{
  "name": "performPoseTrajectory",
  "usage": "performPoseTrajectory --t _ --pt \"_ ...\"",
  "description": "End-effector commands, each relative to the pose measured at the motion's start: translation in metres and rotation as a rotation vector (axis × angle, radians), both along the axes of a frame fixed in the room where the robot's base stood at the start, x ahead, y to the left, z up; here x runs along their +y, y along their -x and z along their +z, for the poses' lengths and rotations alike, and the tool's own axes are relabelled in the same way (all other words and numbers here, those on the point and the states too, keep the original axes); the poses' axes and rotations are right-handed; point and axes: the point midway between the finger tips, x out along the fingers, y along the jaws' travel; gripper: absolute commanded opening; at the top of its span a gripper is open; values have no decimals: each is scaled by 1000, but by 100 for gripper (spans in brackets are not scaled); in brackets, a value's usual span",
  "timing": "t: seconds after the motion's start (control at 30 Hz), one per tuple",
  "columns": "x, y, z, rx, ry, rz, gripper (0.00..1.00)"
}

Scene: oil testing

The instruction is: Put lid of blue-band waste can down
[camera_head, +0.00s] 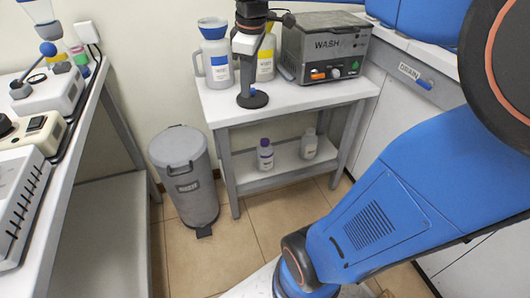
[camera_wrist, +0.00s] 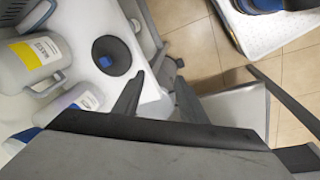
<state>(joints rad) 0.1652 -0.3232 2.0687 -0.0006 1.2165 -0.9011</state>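A round dark lid with a blue knob (camera_head: 252,98) lies near the front edge of the white bench; it also shows in the wrist view (camera_wrist: 111,55). A white jug-like can with a blue label and blue top (camera_head: 215,62) stands behind it to the left. My gripper (camera_head: 247,84) hangs over the bench, close above the lid in the head view. In the wrist view its two dark fingers (camera_wrist: 156,88) are apart with nothing between them, beside the lid and not around it. The wrist view does not show the finger tips touching the lid.
A yellow-labelled can (camera_wrist: 38,68) stands next to the blue-labelled one. A grey WASH machine (camera_head: 328,48) fills the bench's right part. Two small bottles (camera_head: 265,155) stand on the lower shelf. A grey pedal bin (camera_head: 184,172) stands on the floor at left.

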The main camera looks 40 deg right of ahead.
Motion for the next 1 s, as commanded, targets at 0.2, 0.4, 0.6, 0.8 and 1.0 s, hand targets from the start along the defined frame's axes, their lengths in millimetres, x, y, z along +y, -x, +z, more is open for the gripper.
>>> performPoseTrajectory --t 0.2,0.4,0.6,0.8,1.0 --pt "30 63 -26 -88 -52 -230 38" --pt "49 114 -59 -162 -126 -441 38" --pt "61 153 -91 -216 -201 -612 38" --pt "65 168 -107 -237 -240 -690 38" --pt "65 168 -108 -238 -244 -699 38"
